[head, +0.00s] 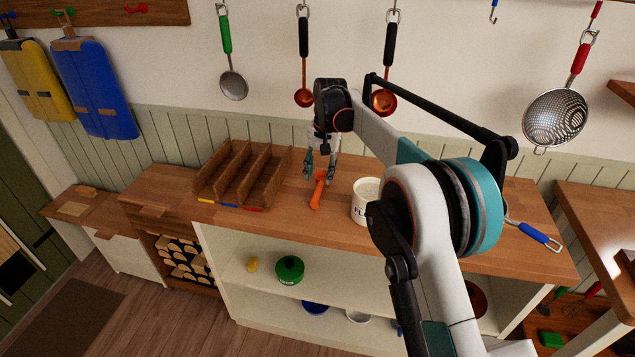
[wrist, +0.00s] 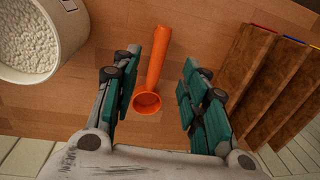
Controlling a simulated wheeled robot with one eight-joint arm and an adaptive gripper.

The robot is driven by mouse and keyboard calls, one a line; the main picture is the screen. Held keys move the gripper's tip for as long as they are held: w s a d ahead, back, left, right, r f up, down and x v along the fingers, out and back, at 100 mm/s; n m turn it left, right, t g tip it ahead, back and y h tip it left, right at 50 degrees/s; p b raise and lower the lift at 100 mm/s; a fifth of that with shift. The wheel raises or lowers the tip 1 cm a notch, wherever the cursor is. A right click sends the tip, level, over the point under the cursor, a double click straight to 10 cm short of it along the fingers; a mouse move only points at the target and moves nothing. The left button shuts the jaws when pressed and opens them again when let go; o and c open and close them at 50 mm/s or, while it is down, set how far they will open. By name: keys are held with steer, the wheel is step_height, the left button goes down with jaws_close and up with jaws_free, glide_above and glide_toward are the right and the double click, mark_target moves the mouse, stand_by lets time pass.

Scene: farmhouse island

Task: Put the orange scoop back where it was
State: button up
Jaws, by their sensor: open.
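The orange scoop (head: 317,190) lies on the wooden counter (head: 275,222), between the wooden divided rack and the white canister. In the wrist view the orange scoop (wrist: 152,70) lies with its round bowl toward my gripper and its handle pointing away. My gripper (head: 320,176) is above the counter at the scoop, pointing down. In the wrist view my gripper (wrist: 157,85) is open, with one finger on each side of the scoop and visible gaps to both. The white canister (head: 360,209) holds white powder, and it also shows in the wrist view (wrist: 76,22).
The wooden divided rack (head: 243,175) with coloured marks on its front edge stands left of the scoop. Ladles and a strainer (head: 556,118) hang on the wall behind. A blue-handled tool (head: 538,236) lies at the counter's right. Open shelves are below.

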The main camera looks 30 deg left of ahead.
steer(key=shift+d+r, duration=0.15)
steer(key=shift+r, duration=1.6)
